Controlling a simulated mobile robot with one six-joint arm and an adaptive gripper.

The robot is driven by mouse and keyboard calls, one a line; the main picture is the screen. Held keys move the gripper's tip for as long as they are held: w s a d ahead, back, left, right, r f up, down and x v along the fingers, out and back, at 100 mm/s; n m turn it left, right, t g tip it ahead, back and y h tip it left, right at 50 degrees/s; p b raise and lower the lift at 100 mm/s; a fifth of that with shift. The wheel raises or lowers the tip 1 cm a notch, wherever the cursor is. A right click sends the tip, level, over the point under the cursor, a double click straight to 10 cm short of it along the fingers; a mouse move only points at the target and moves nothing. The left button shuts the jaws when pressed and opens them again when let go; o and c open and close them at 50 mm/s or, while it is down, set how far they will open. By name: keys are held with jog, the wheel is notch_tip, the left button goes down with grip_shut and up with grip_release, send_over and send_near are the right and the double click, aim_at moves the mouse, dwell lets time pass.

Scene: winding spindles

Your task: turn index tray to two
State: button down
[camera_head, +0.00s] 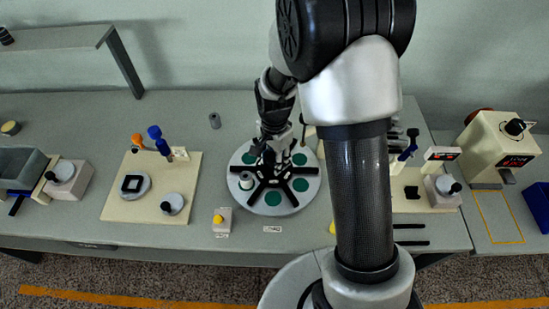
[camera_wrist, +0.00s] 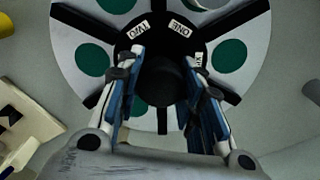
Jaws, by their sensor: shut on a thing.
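The index tray (camera_head: 313,184) is a round light-grey disc with black spokes and green round spots, on the middle of the bench. In the wrist view the tray (camera_wrist: 257,45) shows labels TWO (camera_wrist: 139,30) and ONE (camera_wrist: 180,27) on its black hub, with another label partly covered at right. A dark round knob (camera_wrist: 160,80) stands at the hub's centre. My gripper (camera_head: 271,160) is over the hub, and in the wrist view its two fingers (camera_wrist: 166,82) are on either side of the knob, shut on it. A small grey-green spool (camera_head: 246,179) stands on the tray's left side.
A yellow-buttoned box (camera_head: 222,219) and a white label (camera_head: 272,229) are in front of the tray. A cream board (camera_head: 115,207) with dials lies left. A small grey cylinder (camera_head: 215,121) stands behind left. My arm hides part of the bench right of the tray.

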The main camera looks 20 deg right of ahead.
jog(key=c, duration=1.1)
grip_release()
notch_tip(320, 180, up, 11)
jog(key=shift+r, duration=0.55)
